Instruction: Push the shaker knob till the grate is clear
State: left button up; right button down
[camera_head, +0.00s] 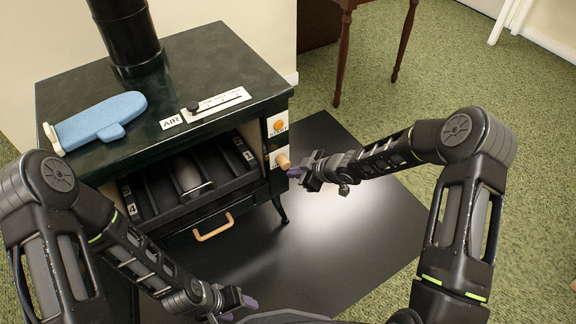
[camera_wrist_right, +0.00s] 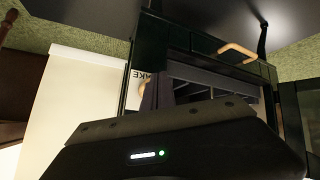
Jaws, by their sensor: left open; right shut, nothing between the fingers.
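The dark green stove (camera_head: 240,75) has a tan wooden shaker knob (camera_head: 283,161) on its right front panel. The knob also shows in the right wrist view (camera_wrist_right: 145,87), partly covered by my fingers, beside a partly hidden label. The open stove front shows a dark grate area (camera_head: 156,190) with a rounded grey piece in it; whether the grate is clear I cannot tell. My right gripper (camera_head: 298,172) is shut and empty, its tips close in front of the knob; contact is not certain. My left gripper (camera_head: 243,303) is open and empty, low in front of the stove.
A blue mitt (camera_head: 98,122) lies on the stove top beside the AIR slider (camera_head: 215,104). A drawer with a wooden handle (camera_head: 214,228) sits below the opening. An orange button (camera_head: 279,124) is above the knob. The black floor mat (camera_head: 345,220) is bare on the right.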

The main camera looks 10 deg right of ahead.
aim_at(287, 166)
jog(key=shift+w+a, duration=0.15)
jog(key=shift+w, duration=0.15)
jog(key=shift+w+a+p, duration=0.25)
jog(key=shift+w+p, duration=0.35)
jog(key=shift+p, duration=0.15)
jog(key=shift+w+a+p, duration=0.25)
jog(key=shift+w+p, duration=0.35)
jog(key=shift+p, duration=0.15)
dwell(1.1)
dwell(0.4)
jog(key=s+b, duration=0.1)
jog(key=s+d+b, duration=0.1)
jog(key=s, duration=0.1)
jog(key=shift+s+d, duration=0.15)
dwell(0.4)
